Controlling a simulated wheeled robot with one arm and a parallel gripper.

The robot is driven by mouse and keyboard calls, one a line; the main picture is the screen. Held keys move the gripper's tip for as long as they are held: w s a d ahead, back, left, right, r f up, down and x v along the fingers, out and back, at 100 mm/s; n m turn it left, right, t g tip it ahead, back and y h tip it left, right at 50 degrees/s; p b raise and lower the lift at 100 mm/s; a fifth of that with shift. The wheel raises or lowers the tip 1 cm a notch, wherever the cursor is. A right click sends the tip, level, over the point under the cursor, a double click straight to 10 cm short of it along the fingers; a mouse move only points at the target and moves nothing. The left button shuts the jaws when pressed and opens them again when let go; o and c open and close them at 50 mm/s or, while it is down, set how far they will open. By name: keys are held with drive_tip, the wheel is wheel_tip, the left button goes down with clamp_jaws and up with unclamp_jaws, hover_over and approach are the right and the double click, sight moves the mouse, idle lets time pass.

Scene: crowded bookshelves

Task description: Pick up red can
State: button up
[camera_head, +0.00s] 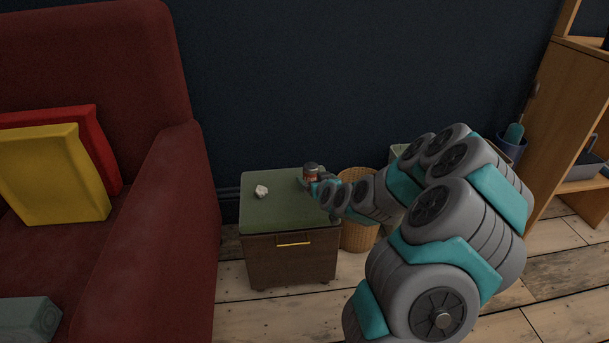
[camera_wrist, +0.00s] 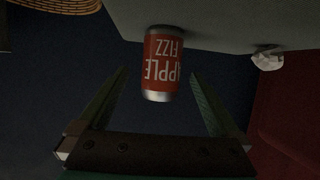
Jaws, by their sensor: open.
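The red can (camera_head: 310,173) stands on the green top of a small cabinet (camera_head: 262,215), near its back right corner. In the wrist view the can (camera_wrist: 162,65) appears upside down, with white "APPLE FIZZ" lettering on red and silver ends. My gripper (camera_wrist: 158,85) is open, with one finger on each side of the can's near end in that view. Gaps show between the can and both fingers. In the head view my wrist hides part of the gripper and of the cabinet's right side.
A crumpled white object (camera_head: 261,191) lies on the cabinet top, left of the can. A red armchair (camera_head: 180,200) with cushions stands left. A wicker basket (camera_head: 357,232) stands right of the cabinet. A dark wall (camera_head: 300,80) is close behind.

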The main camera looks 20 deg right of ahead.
drive_tip(key=shift+x, duration=0.9)
drive_tip(key=x, duration=0.4)
drive_tip(key=shift+w+a+r, duration=0.1)
drive_tip(key=shift+w, duration=0.1)
drive_tip(key=shift+w+f, duration=0.25)
drive_tip(key=shift+w, duration=0.25)
drive_tip(key=c, duration=1.4)
drive_tip(key=shift+r, duration=0.1)
